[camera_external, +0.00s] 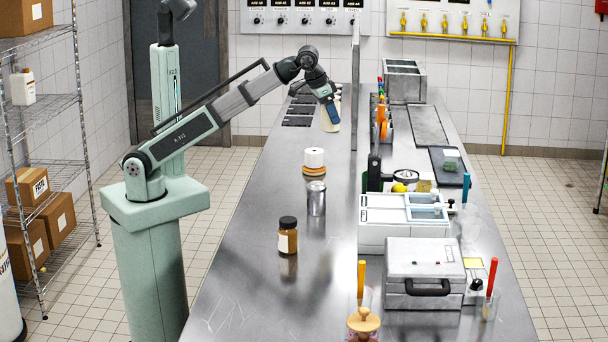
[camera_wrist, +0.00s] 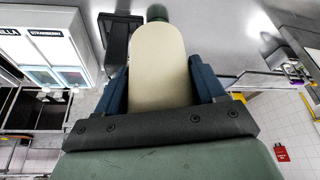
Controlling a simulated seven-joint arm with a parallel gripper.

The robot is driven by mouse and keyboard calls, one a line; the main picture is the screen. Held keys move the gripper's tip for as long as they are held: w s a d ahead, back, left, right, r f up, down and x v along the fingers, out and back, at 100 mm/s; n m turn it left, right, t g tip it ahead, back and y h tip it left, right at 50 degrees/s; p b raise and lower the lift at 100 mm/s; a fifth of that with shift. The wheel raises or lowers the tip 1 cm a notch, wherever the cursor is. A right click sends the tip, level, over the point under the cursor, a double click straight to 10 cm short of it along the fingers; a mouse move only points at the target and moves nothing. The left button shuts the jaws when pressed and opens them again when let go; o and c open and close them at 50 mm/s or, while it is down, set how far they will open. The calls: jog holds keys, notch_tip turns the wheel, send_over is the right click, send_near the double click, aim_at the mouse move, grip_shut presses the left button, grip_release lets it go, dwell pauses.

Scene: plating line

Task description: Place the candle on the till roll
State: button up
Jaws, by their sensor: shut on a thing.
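The candle (camera_external: 331,121) is a cream cylinder, held in my gripper (camera_external: 330,104) above the far part of the steel bench. In the wrist view the candle (camera_wrist: 160,62) fills the space between the two blue fingers of my gripper (camera_wrist: 161,88), which are shut on it. The till roll (camera_external: 314,157) looks like the short white cylinder on top of a small stack of coloured discs. It stands nearer the camera than my gripper and slightly left of it. I do not make out the till roll in the wrist view.
A metal can (camera_external: 316,199) stands just in front of the stack, and an amber jar (camera_external: 287,238) with a black lid is nearer the camera. A thin upright panel (camera_external: 355,90) stands right of my gripper. Bare bench lies left of the stack.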

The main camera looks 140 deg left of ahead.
jog(key=s+a+n+g, duration=0.1)
jog(key=s+a+n, duration=0.1)
jog(key=s+a, duration=0.35)
jog(key=s+a+n, duration=0.1)
jog(key=s+a, duration=0.1)
jog(key=s, duration=0.6)
jog(key=s+a+n+g, duration=0.1)
jog(key=s+a+n, duration=0.15)
jog(key=s, duration=0.35)
send_over(314, 150)
notch_tip(314, 150, down, 4)
jog(key=shift+m, duration=0.25)
jog(key=shift+w+d+f, duration=0.1)
jog(key=shift+f, duration=2.7)
jog(key=shift+w+d+f, duration=0.1)
jog(key=shift+f, duration=2.7)
jog(key=shift+f, duration=0.15)
jog(key=o, duration=1.2)
jog(key=shift+o, duration=0.2)
jog(key=shift+a, duration=0.1)
jog(key=v, duration=1.2)
jog(key=shift+d, duration=0.3)
jog(key=shift+s, duration=0.1)
